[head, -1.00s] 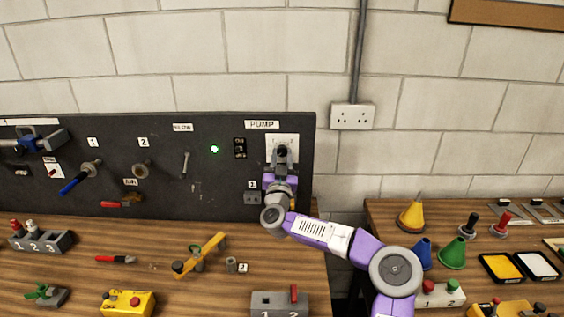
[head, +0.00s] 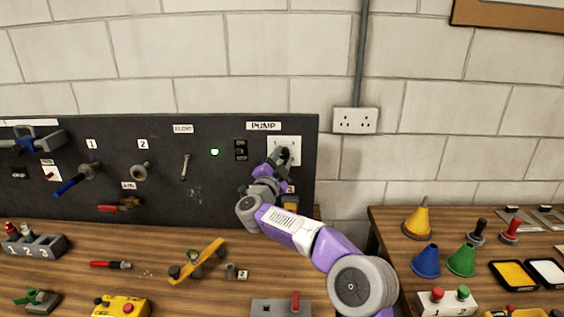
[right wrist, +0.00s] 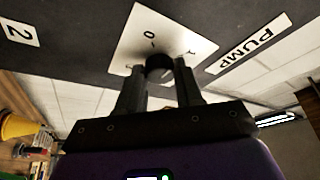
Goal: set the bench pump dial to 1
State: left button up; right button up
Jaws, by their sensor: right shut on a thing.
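The pump dial (head: 284,152) is a dark knob on a white plate (head: 292,141), under the PUMP label (head: 263,125) at the right end of the dark board. My right gripper (head: 282,158) is at the dial, its wrist slanting down to the left. In the right wrist view, both fingers (right wrist: 160,80) are closed around the sides of the black dial (right wrist: 159,66). Marks show on the white plate (right wrist: 150,27) there, including a 0, but the dial's pointer is hidden, so I cannot tell its setting. My left gripper is out of view.
A small green light (head: 214,152) glows left of the dial beside a dark switch block (head: 240,150). A wall socket (head: 355,120) is to the right.

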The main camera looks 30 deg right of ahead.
jog(key=m, duration=0.1)
jog(key=m+g, duration=0.1)
jog(key=m, duration=0.2)
jog(key=shift+a+r+g+p, duration=0.15)
jog(key=shift+r+g+p, duration=0.1)
jog(key=shift+g+p, duration=0.05)
jog(key=shift+r+m+g+y+p, duration=0.1)
jog(key=shift+m+g+y+p, duration=0.45)
jog(key=shift+m, duration=1.55)
jog(key=o, duration=1)
jog(key=shift+w, duration=0.1)
jog(key=shift+o, duration=0.2)
jog(key=v, duration=0.7)
jog(key=shift+a, duration=0.25)
